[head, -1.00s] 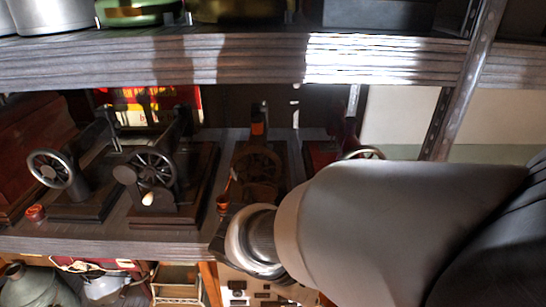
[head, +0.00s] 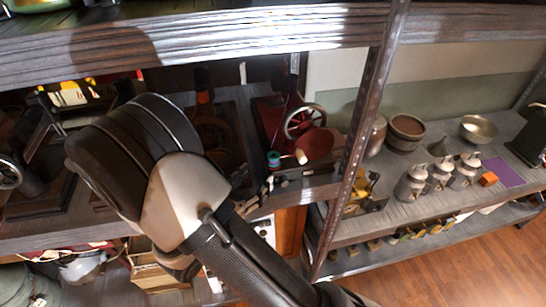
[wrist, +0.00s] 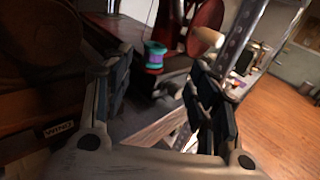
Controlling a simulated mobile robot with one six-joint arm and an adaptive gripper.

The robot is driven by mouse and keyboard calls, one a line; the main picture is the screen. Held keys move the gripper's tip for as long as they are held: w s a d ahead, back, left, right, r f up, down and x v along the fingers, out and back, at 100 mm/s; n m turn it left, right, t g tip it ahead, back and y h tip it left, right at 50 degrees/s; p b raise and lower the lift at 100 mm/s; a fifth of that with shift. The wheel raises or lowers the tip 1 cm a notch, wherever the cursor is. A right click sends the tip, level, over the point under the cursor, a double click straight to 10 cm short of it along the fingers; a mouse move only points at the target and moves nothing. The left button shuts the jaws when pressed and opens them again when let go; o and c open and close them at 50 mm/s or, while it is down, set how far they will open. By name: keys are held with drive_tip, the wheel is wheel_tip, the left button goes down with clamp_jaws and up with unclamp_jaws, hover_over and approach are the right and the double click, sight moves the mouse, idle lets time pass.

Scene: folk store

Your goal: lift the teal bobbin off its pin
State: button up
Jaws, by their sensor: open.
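In the wrist view the bobbin (wrist: 154,57) shows a teal-green top and a purple band, and sits beyond the fingertips, between the two fingers in the picture. Its pin is hidden. My gripper (wrist: 152,85) is open and empty, a short way from the bobbin and not touching it. In the head view my arm hides part of the gripper, which is below and left of the bobbin.
The machine's handwheel (head: 304,122) and a pale round-ended part (head: 301,156) are close right of the bobbin. A metal shelf post (head: 359,135) stands further right. The upper shelf (head: 200,40) runs overhead. Milk cans (head: 438,174) and bowls stand on the right-hand shelf.

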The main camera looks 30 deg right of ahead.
sight(275, 153)
drive_tip(key=x, duration=0.5)
drive_tip(key=shift+w+d, duration=0.15)
drive_tip(key=shift+d, duration=0.1)
drive_tip(key=x, duration=0.5)
drive_tip(key=shift+w+d+r+p, duration=0.1)
drive_tip(key=shift+w+r+p, duration=0.15)
drive_tip(key=shift+w, duration=0.25)
drive_tip(key=shift+c, duration=0.6)
drive_tip(key=c, duration=1)
drive_tip(key=shift+r, duration=0.25)
drive_tip(key=v, duration=1.8)
drive_tip(key=shift+b, duration=0.3)
